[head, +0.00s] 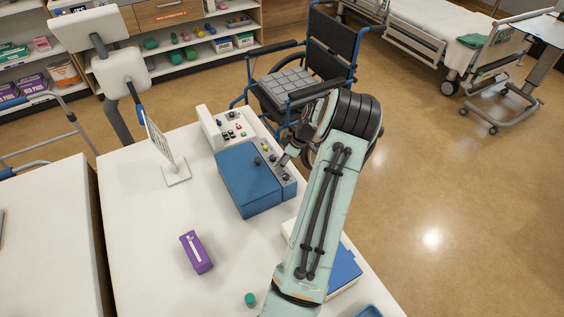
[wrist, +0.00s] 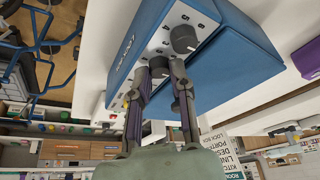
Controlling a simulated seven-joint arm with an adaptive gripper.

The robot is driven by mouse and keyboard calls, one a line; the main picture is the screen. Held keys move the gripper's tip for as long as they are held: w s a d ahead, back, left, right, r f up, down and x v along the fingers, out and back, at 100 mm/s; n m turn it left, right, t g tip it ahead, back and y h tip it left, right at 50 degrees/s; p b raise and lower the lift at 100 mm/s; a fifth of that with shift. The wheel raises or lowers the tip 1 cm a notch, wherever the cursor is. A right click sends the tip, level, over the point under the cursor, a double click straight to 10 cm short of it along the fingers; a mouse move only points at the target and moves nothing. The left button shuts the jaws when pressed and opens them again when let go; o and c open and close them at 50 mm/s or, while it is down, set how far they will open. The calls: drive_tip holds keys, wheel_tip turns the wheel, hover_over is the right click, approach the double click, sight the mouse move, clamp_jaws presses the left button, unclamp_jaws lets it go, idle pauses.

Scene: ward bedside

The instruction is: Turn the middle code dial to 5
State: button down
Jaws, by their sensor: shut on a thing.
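The blue lock box (head: 246,185) stands on the white table, with a pale dial panel (head: 289,190) along its right side. In the wrist view the panel (wrist: 178,17) carries dark round dials with printed numbers. One end dial (wrist: 184,38) is free. My gripper (wrist: 167,67) has its fingers closed around the middle dial, which they mostly hide. The number its pointer stands at cannot be read. In the head view my gripper (head: 287,158) is at the panel, partly hidden by my arm.
A white device with buttons (head: 232,128) stands behind the box, and a sign on a stand (head: 158,138) to its left. A purple box (head: 196,252), a green cap (head: 250,299) and a blue book (head: 345,269) lie nearer. A wheelchair (head: 290,87) stands beyond the table.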

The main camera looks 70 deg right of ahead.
drive_tip(key=m+h, duration=0.1)
drive_tip(key=m, duration=0.1)
drive_tip(key=m+h, duration=0.1)
drive_tip(key=m, duration=0.2)
drive_tip(key=shift+w+a, duration=0.1)
drive_tip(key=shift+a, duration=0.1)
drive_tip(key=shift+w+a+m+g+h, duration=0.1)
drive_tip(key=shift+m+g+h, duration=0.25)
drive_tip(key=shift+m, duration=0.65)
drive_tip(key=shift+m+g+h, duration=0.25)
drive_tip(key=shift+m+h, duration=0.1)
drive_tip(key=shift+m, duration=0.65)
drive_tip(key=c, duration=1)
unclamp_jaws()
